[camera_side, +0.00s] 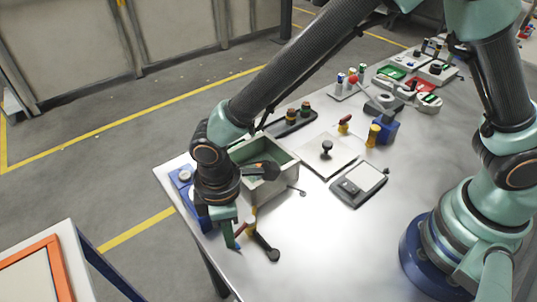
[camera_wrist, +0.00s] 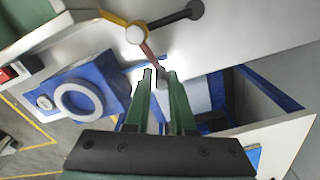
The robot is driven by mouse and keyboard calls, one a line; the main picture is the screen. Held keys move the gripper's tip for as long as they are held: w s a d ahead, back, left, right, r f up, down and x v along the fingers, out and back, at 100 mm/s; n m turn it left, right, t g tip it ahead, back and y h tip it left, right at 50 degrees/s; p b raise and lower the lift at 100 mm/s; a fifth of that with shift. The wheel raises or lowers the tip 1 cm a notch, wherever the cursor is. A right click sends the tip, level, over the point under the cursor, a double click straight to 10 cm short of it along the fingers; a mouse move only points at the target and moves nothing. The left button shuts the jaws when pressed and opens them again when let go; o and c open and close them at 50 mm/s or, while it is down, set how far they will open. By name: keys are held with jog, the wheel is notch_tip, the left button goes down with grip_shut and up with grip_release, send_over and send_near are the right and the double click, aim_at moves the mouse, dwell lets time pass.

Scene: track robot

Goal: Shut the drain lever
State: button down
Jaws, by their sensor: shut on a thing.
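The drain lever (camera_wrist: 149,50) shows in the wrist view as a thin reddish rod running from a pale round hub (camera_wrist: 137,34) down between my fingertips. In the side view the reddish lever (camera_side: 243,229) is small, beside a yellow part (camera_side: 251,226). A black arm with a round knob (camera_wrist: 195,9) extends from the hub; it shows in the side view too (camera_side: 272,254). My gripper (camera_wrist: 160,77) is pointed at the lever with its green fingers close around the rod's end. It shows at the table's left end in the side view (camera_side: 234,240). The exact contact is partly hidden.
A grey-green open box (camera_side: 283,176) stands right behind my gripper. A blue block with a ring (camera_wrist: 80,100) is close on the left in the wrist view. The table's front left edge is near. The table to the right of the knob is clear.

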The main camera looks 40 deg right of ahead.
jog(key=shift+w+f+m, duration=0.2)
jog(key=shift+w+m, duration=0.15)
jog(key=shift+m, duration=0.75)
jog(key=c, duration=0.9)
grip_release()
jog(key=shift+o, duration=0.4)
jog(key=shift+w+r, duration=0.1)
jog(key=shift+w, duration=0.05)
notch_tip(320, 180, up, 12)
